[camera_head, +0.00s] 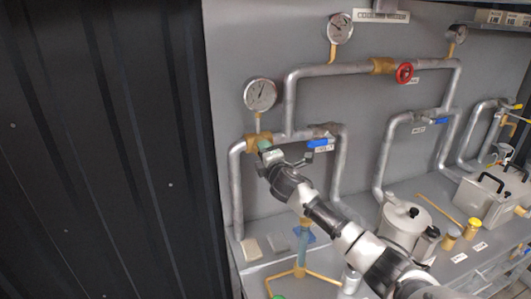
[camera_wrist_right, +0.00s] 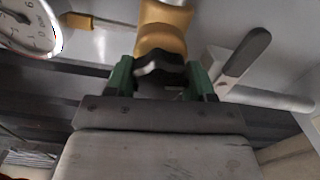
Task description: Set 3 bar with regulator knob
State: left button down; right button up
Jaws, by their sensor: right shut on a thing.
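The regulator knob (camera_wrist_right: 160,64) is dark and sits at the front of a brass regulator body (camera_wrist_right: 162,28), seen in the right wrist view. My right gripper (camera_wrist_right: 160,80) has its green fingers on both sides of the knob and is shut on it. In the head view my right arm reaches up to the brass regulator (camera_head: 256,142), and my gripper (camera_head: 266,148) hides the knob. A round gauge (camera_head: 260,95) stands above the regulator; part of it shows in the wrist view (camera_wrist_right: 28,24). Its reading is too small to tell. My left gripper is not in view.
A blue lever valve (camera_head: 320,143) sits on the pipe right of the regulator, close to my gripper. A red handwheel (camera_head: 404,73) and another gauge (camera_head: 340,29) are higher up. A metal pot (camera_head: 404,222) stands below. A dark corrugated wall (camera_head: 100,150) fills the left.

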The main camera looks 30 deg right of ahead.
jog(key=shift+n, duration=0.5)
jog(key=o, duration=0.9)
jog(key=shift+a+f, duration=0.1)
